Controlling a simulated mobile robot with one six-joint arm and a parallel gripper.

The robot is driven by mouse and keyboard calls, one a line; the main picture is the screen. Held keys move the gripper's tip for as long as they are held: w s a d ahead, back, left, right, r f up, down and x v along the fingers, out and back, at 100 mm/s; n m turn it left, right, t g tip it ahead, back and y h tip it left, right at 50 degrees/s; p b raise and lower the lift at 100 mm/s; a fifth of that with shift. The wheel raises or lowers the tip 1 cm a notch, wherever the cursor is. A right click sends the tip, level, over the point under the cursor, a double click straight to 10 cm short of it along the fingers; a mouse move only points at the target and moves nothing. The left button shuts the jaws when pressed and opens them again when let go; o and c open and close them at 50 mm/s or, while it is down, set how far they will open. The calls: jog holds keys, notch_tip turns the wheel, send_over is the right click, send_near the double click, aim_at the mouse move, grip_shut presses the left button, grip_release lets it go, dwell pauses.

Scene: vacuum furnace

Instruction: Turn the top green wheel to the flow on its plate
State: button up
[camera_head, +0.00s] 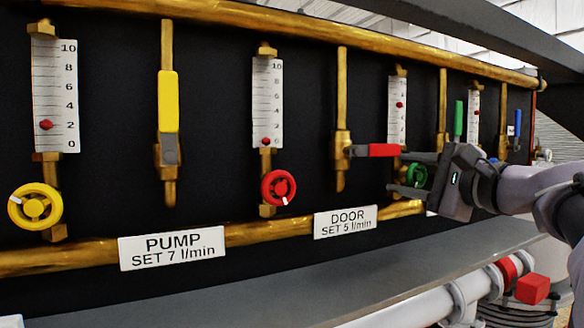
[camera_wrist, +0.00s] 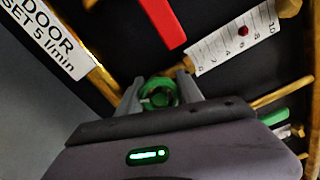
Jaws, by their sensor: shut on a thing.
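The green wheel (camera_head: 417,174) is on the black panel below a white flow scale (camera_head: 397,113). My gripper (camera_head: 396,172) reaches in from the right and is shut on this wheel, one finger above and one below. In the wrist view the green wheel (camera_wrist: 158,93) sits between the two fingers. The scale above it (camera_wrist: 232,45) has a red float (camera_wrist: 243,31) a little above the 6 mark, roughly.
A red lever (camera_head: 384,150) sticks out sideways just left of my gripper. A red wheel (camera_head: 278,188), a yellow wheel (camera_head: 35,206), a DOOR plate (camera_head: 346,221) reading 5 l/min and a PUMP plate (camera_head: 173,247) reading 7 l/min are further left. A green lever (camera_head: 458,118) stands upright above my gripper.

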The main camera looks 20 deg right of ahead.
jog(key=shift+m+p, duration=2.25)
jog(key=shift+m, duration=1.85)
jog(key=o, duration=1.4)
jog(key=s+b, duration=0.1)
jog(key=s, duration=0.4)
jog(key=s+d, duration=0.1)
jog(key=s, duration=0.5)
jog(key=s+b, duration=0.1)
jog(key=s, duration=0.5)
jog(key=shift+s+d+b, duration=0.2)
jog(key=shift+b, duration=0.15)
